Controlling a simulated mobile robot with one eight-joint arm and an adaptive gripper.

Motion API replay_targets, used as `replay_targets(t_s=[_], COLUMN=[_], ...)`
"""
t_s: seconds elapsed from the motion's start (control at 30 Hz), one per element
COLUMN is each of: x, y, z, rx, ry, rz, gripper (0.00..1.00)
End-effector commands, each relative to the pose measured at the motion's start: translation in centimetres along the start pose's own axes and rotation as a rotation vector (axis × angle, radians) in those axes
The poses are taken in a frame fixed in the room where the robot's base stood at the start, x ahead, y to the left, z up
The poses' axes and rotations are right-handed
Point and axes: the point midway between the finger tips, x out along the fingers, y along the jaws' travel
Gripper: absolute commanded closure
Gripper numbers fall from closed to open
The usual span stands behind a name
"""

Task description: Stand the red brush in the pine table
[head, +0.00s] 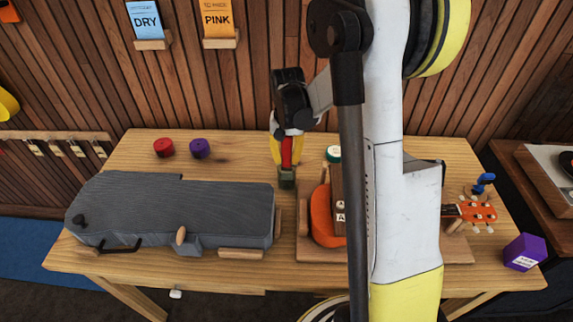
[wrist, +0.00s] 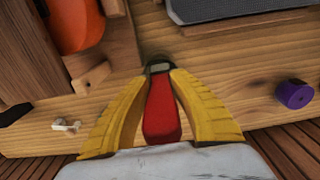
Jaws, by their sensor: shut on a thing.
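My gripper (head: 286,158) is shut on the red brush (wrist: 161,108), with a yellow finger on each side of it. The brush points down at the pine table (head: 140,152), its red part between the fingers. A dark grey-green end (head: 287,178) shows below the fingertips, and also at the far end of the brush in the wrist view. It is over the table between the grey case and the wooden stand. I cannot tell whether it touches the table or sits in a hole.
A grey case (head: 170,208) lies left. An orange ukulele (head: 322,215) lies in a wooden stand (head: 308,251) at right, partly hidden by my arm. Red (head: 164,148) and purple (head: 200,148) round pieces stand at the back. A purple box (head: 524,252) is at the right edge.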

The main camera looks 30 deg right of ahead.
Motion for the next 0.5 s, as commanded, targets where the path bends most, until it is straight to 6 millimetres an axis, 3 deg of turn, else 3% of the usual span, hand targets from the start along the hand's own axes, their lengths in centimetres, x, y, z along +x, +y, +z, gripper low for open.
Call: replay_targets(t_s=[0.1, 0.47, 0.5], x=[1.80, 2.12, 2.04], y=[0.01, 0.01, 0.01], z=[-0.02, -0.01, -0.01], rx=[0.000, 0.000, 0.000], ry=[0.000, 0.000, 0.000], rz=[0.000, 0.000, 0.000], gripper=[1.00, 1.00, 0.65])
